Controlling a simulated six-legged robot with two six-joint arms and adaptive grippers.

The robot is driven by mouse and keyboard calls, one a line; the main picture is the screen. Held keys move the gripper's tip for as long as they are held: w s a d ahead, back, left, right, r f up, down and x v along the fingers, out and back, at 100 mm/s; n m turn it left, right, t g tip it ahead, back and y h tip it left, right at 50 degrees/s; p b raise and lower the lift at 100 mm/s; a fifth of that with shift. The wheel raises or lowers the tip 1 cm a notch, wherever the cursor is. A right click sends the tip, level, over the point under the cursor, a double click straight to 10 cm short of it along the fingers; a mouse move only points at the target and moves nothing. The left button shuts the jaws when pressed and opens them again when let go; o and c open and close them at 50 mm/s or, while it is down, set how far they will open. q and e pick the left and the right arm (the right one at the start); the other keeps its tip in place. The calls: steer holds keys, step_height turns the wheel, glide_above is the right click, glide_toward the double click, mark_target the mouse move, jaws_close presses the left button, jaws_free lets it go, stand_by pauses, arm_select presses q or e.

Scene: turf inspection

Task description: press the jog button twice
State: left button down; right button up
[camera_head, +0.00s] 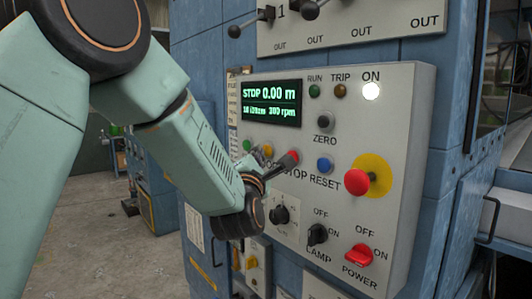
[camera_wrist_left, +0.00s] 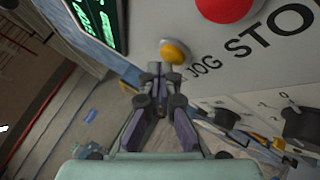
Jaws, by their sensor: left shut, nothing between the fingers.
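The jog button is a yellow round button (camera_head: 267,150) on the grey control panel (camera_head: 405,130), in the row below the display. In the left wrist view the yellow jog button (camera_wrist_left: 174,51) sits beside the word JOG, just beyond my fingertips. My left gripper (camera_head: 268,166) is shut and empty, close to the panel under the button row. In the left wrist view its fingertips (camera_wrist_left: 160,72) meet just below the button. I cannot tell whether they touch it. My right gripper is not in view.
The red stop button (camera_wrist_left: 225,6) is close to the jog button. A green display (camera_head: 271,104) reads STOP 0.00 m. A blue reset button (camera_head: 324,165), a large red button (camera_head: 357,181) on yellow and a selector knob (camera_head: 279,214) are nearby. A white ON lamp (camera_head: 371,91) is lit.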

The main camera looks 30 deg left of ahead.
arm_select(q)
steer(key=shift+w+d, duration=0.2)
steer(key=shift+w, duration=0.25)
stand_by(0.9)
steer(key=shift+s+a+b, duration=0.1)
steer(key=shift+b, duration=0.2)
steer(key=shift+s+a+b, duration=0.3)
steer(key=shift+s, duration=0.45)
steer(key=shift+s+a+b, duration=0.15)
steer(key=shift+s+a, duration=0.15)
steer(key=shift+s, duration=0.45)
steer(key=shift+s+a+b, duration=0.15)
steer(key=shift+s+a, duration=0.15)
steer(key=shift+s, duration=0.5)
steer(key=shift+s+a+b, duration=0.15)
steer(key=shift+s+a, duration=0.15)
steer(key=shift+s, duration=0.45)
